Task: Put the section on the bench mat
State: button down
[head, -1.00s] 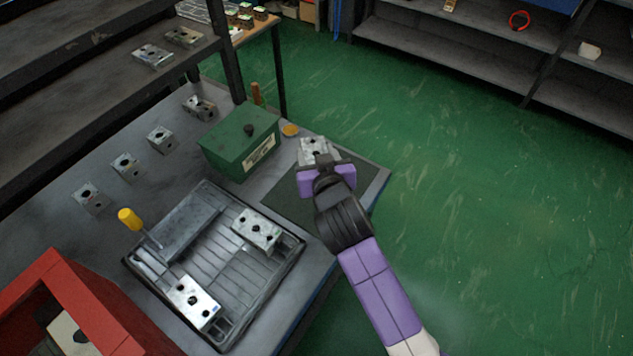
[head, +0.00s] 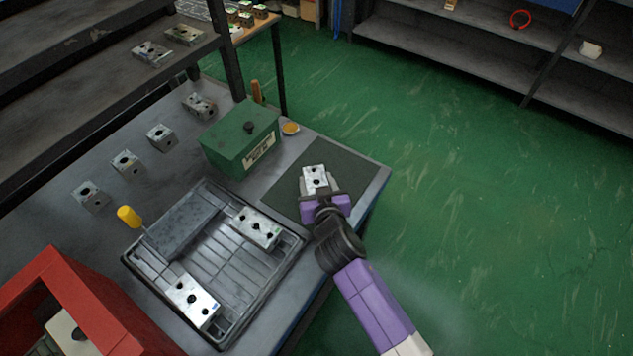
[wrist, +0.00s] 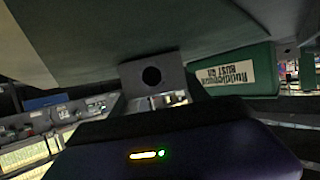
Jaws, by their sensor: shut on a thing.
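My gripper (head: 322,194) is shut on a silvery valve section (head: 315,177) with dark holes in its top face. In the wrist view the section (wrist: 152,76) shows a grey face with one round dark hole, between the fingers. The dark green-grey bench mat (head: 350,174) lies at the right end of the bench. The held section is over the mat in the head view; I cannot tell whether it touches the mat. The arm and gripper hide part of the mat's near edge.
A green box (head: 238,140) stands left of the mat, with a small orange-yellow disc (head: 290,128) beside it. A dark ribbed tray (head: 235,270) holds two sections and a yellow-handled fixture. Several blocks stand along the bench's back. A red bin (head: 60,300) is at lower left.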

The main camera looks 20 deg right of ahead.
jog(key=c, duration=1)
grip_release()
jog(key=shift+f, duration=0.15)
jog(key=o, duration=0.4)
jog(key=shift+r, duration=0.25)
jog(key=shift+s, duration=0.35)
jog(key=b+v, duration=0.1)
jog(key=v, duration=1)
jog(key=shift+s+a+r, duration=0.1)
jog(key=shift+s+a, duration=0.05)
